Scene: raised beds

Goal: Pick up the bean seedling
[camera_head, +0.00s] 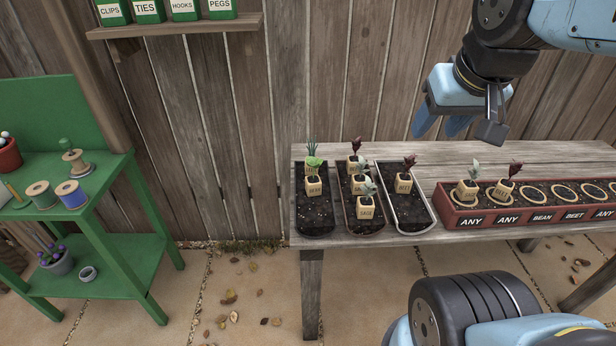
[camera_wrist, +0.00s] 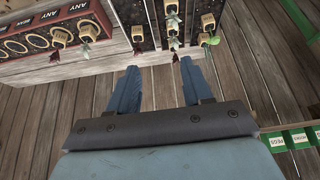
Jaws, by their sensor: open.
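The bean seedling (camera_head: 314,184) is a tan block with a green-leaved sprout. It stands in the left black soil tray (camera_head: 316,236) on the bench, in front of another block with thin dark-green leaves. In the wrist view the bean seedling (camera_wrist: 208,21) shows upside down at the upper right. My gripper (camera_head: 441,128) is open and empty, high above the bench, to the right of the seedling and apart from it. Its blue fingers also show in the wrist view (camera_wrist: 160,72), with nothing between them.
A middle tray (camera_head: 366,235) holds several blocks, including a sage one; a right tray (camera_head: 424,222) holds a beet block. A red planter (camera_head: 453,212) with labelled holes holds two seedlings. A green stand (camera_head: 100,225) and wooden shelf (camera_head: 180,25) are at left. The fence is behind.

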